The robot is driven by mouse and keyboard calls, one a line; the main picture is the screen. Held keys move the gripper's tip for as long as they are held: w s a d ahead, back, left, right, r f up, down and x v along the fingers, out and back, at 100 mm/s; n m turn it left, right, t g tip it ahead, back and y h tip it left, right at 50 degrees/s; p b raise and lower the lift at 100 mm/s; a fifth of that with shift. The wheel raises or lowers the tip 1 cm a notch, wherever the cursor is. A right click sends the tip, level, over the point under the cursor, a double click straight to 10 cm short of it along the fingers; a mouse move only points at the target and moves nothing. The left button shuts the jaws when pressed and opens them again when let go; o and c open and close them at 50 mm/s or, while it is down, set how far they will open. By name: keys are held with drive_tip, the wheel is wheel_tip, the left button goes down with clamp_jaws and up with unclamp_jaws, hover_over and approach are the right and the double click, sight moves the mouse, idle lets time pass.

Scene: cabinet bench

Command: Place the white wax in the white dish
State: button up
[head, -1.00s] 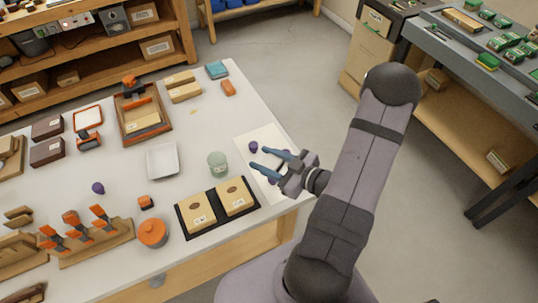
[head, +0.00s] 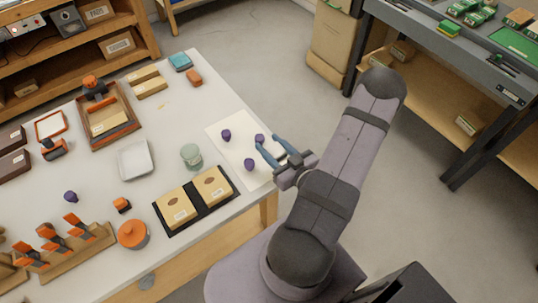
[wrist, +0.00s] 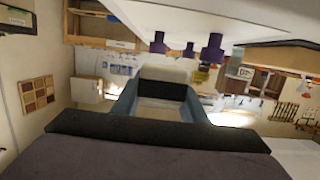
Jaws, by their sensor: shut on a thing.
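My gripper (head: 267,143) is over the right edge of a white sheet on the table. In the wrist view its blue fingers (wrist: 162,88) are set apart on either side of a pale block, which I take to be the white wax (wrist: 165,74). The wax is hard to make out in the head view. The white dish (head: 135,160) is a shallow square dish on the table, left of my gripper and apart from it. It looks empty.
Several purple knobs, such as one (head: 226,135), stand on the white sheet (head: 232,150). An orange pot (head: 133,234) stands in front.

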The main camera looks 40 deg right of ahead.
drive_tip(key=shift+f, duration=0.45)
drive_tip(key=shift+f, duration=2.1)
drive_tip(key=shift+f, duration=0.2)
drive_tip(key=o, duration=1.2)
drive_tip(key=shift+r, duration=0.15)
